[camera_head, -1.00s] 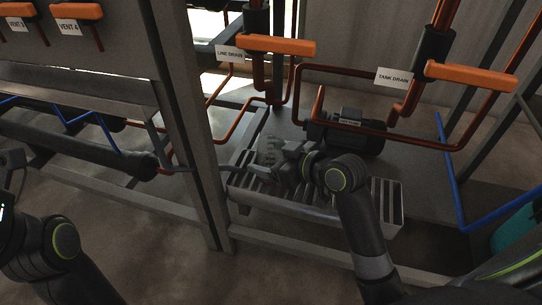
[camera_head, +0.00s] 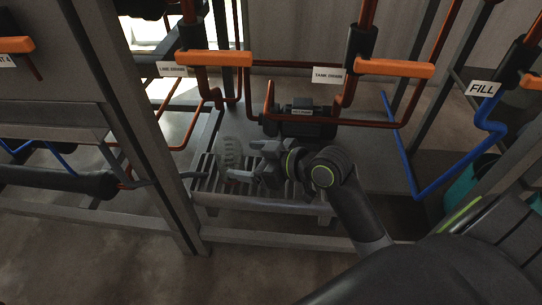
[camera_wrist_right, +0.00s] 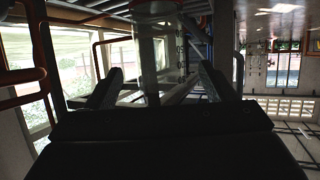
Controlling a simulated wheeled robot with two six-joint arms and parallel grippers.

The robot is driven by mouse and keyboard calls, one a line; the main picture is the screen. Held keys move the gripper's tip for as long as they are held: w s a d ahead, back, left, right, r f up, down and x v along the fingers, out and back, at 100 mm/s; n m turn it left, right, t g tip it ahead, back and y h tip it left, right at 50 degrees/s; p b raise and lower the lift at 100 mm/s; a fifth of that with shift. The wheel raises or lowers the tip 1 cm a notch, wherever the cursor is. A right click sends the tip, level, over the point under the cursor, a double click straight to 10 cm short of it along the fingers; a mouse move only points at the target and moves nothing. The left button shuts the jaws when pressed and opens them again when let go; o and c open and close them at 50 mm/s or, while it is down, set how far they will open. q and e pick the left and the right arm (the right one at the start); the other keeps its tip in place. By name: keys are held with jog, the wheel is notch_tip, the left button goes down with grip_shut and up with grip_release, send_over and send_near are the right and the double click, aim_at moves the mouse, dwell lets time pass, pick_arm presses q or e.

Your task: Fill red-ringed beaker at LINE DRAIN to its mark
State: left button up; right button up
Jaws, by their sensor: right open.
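The clear beaker (camera_head: 229,153) with graduation marks stands on the slatted rack, roughly below the LINE DRAIN pipework. In the right wrist view the beaker (camera_wrist_right: 155,50) stands upright between the fingers, with a red band at the top edge. I cannot make out any liquid in it. My right gripper (camera_head: 238,167) is open at the beaker, its fingers (camera_wrist_right: 160,88) spread on either side with gaps. The LINE DRAIN label (camera_head: 172,69) hangs by an orange handle (camera_head: 215,58) that lies level. My left gripper is out of view.
The TANK DRAIN label (camera_head: 328,75) and its orange handle (camera_head: 397,68) are to the right, the FILL label (camera_head: 482,89) further right. A dark pump (camera_head: 303,122) sits behind the slatted rack (camera_head: 270,206). A grey frame post (camera_head: 150,150) stands close on the left.

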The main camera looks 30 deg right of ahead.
jog(key=shift+p+v, duration=1.05)
jog(key=shift+v, duration=1.9)
